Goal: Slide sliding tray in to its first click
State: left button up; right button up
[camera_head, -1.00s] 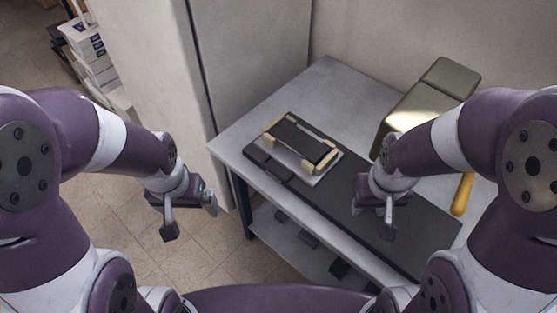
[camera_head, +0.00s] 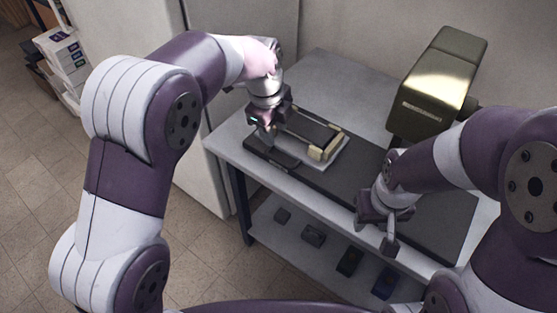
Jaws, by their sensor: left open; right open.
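What looks like the sliding tray (camera_head: 312,128) is a dark flat piece with beige blocks at its ends, on a pale plate on the table. I cannot tell how far in it is. My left gripper (camera_head: 268,137) is open, pointing down at the tray's left end, and hides part of that end. I cannot tell whether it touches anything. A low dark piece (camera_head: 283,156) lies just in front of the tray's left end. My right gripper (camera_head: 378,232) is open and empty over the table's front edge, to the right of the tray and apart from it.
A dark mat (camera_head: 440,215) runs along the front of the grey table (camera_head: 345,78). A brassy box-shaped machine (camera_head: 437,85) stands at the back right. A lower shelf (camera_head: 275,235) holds several small dark items. A pale cabinet (camera_head: 200,190) stands left of the table.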

aim_at(280, 161)
pick_arm(q)
jog(key=f, duration=0.4)
jog(key=w+f, duration=0.1)
jog(key=f, duration=0.3)
jog(key=w+d+f, duration=0.1)
jog(key=f, duration=0.3)
jog(key=shift+f, duration=0.3)
grip_shut()
